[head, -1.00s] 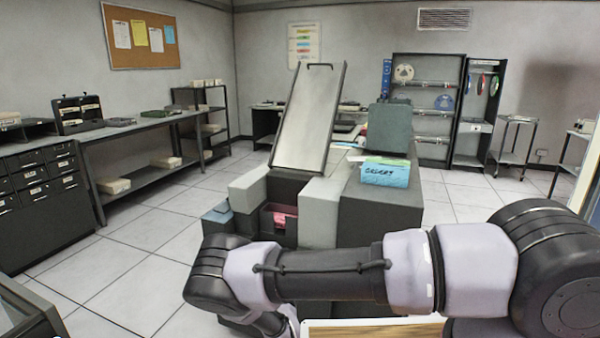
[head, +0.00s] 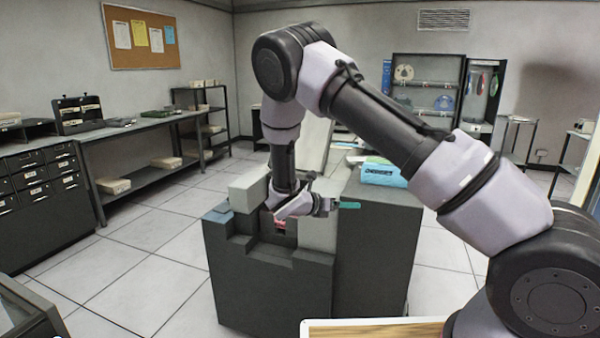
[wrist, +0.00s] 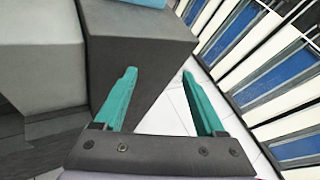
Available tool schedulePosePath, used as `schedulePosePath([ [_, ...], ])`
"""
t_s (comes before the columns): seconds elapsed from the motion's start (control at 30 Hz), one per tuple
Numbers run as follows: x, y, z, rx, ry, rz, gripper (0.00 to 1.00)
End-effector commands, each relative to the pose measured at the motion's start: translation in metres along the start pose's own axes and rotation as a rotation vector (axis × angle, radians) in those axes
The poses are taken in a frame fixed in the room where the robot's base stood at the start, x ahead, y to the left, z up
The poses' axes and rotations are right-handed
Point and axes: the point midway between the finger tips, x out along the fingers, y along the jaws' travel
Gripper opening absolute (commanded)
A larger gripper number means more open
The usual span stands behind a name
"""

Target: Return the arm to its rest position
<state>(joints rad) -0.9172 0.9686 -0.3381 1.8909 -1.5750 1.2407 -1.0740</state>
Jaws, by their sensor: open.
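My gripper (head: 347,205) hangs at the end of my raised arm, in front of the dark grey card machine (head: 300,290). Its teal fingers show beside the machine's light grey block. In the wrist view my gripper (wrist: 159,73) is open, with nothing between its two teal fingers. The dark box-shaped body (wrist: 125,60) of the machine lies behind and left of the fingers. My forearm hides much of the machine's tilted panel in the head view.
A blue card box (head: 385,173) sits on the machine's right top. A pink item (head: 280,223) lies in a slot of the machine. A long bench (head: 150,130) stands left. Tiled floor between is clear.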

Motion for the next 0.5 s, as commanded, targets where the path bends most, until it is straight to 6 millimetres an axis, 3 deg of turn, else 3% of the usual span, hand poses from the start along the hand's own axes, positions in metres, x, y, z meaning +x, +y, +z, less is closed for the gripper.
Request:
schedulePosePath([
  [0.03, 0.004, -0.02, 0.017, 0.11, 0.072, -0.039, 0.72],
  [0.1, 0.006, -0.045, 0.032, 0.257, 0.165, -0.094, 0.72],
  [0.27, 0.003, -0.102, 0.063, 0.595, 0.36, -0.221, 0.72],
  [0.5, -0.017, -0.181, 0.1, 1.097, 0.619, -0.415, 0.72],
])
